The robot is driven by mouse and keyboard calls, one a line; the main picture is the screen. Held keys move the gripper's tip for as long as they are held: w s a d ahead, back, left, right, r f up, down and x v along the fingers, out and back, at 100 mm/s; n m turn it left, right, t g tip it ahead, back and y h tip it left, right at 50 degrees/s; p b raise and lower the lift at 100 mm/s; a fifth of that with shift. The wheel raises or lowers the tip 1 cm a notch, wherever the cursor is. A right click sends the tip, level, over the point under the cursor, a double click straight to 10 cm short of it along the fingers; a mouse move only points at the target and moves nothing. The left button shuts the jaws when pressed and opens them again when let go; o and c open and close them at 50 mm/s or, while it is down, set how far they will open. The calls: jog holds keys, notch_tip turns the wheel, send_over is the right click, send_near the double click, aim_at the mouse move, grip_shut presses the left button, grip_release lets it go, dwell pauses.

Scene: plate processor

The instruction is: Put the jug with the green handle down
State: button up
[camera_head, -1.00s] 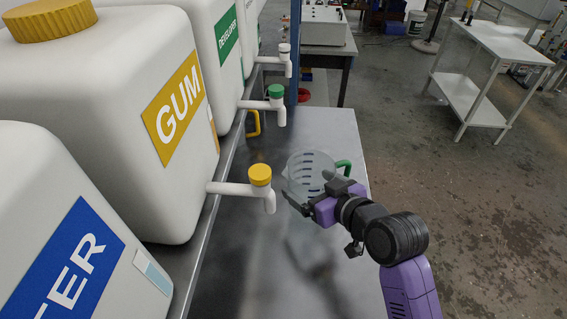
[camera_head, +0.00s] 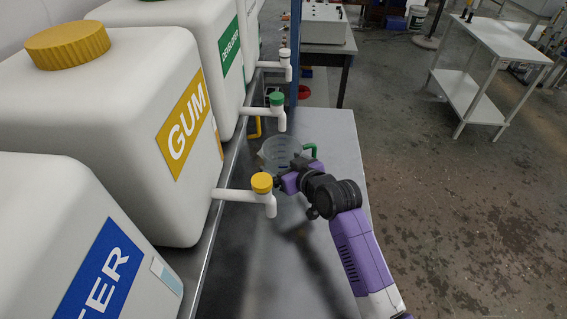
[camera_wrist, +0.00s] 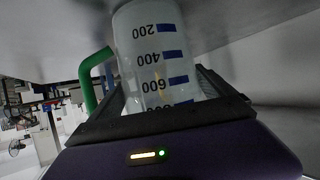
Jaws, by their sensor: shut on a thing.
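The clear jug with the green handle (camera_head: 279,152) is near the metal counter's surface, just beyond the yellow tap. Its green handle (camera_head: 311,150) points to the right. My gripper (camera_head: 288,173) is shut on the jug from the near side. In the wrist view the jug (camera_wrist: 150,50) sits between the two fingers, with blue marks and numbers on its side and the green handle (camera_wrist: 88,78) at the left. I cannot tell whether the jug's base touches the counter; part of it is hidden by my gripper.
The metal counter (camera_head: 330,125) is clear to the right. Taps with yellow (camera_head: 262,183), green (camera_head: 277,98) and white tops jut out from the big tanks on the left. A yellow handle (camera_head: 255,128) shows behind the jug, under the green tap.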

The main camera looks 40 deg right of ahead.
jog(key=shift+f, duration=0.2)
jog(key=o, duration=1.2)
jog(key=shift+c, duration=0.2)
